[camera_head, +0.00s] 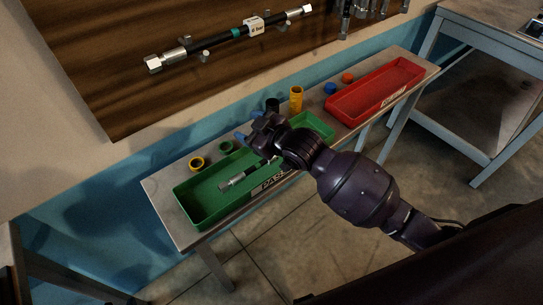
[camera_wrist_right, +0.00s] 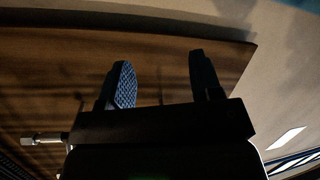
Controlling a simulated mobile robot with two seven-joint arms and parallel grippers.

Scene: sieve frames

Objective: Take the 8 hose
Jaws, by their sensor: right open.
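A black hose (camera_head: 223,39) with silver end fittings, a green band and a white label rests across pegs on the brown wooden board. The label's print is too small to read surely. A hose end fitting (camera_wrist_right: 45,139) shows at the left of the wrist view; the gripper hides what lies beyond it. My right gripper (camera_head: 250,128) is open, its blue-tipped fingers apart with nothing seen between them, below the board and above the green tray. Its fingers (camera_wrist_right: 163,82) also face the board in the wrist view. My left gripper is not in view.
The narrow bench carries a green tray (camera_head: 190,213) with another hose (camera_head: 236,181) in it, and a red tray (camera_head: 332,106). Yellow (camera_head: 296,99), blue (camera_head: 330,88) and orange (camera_head: 348,77) round pieces stand behind the trays. A grey table (camera_head: 500,52) is at right.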

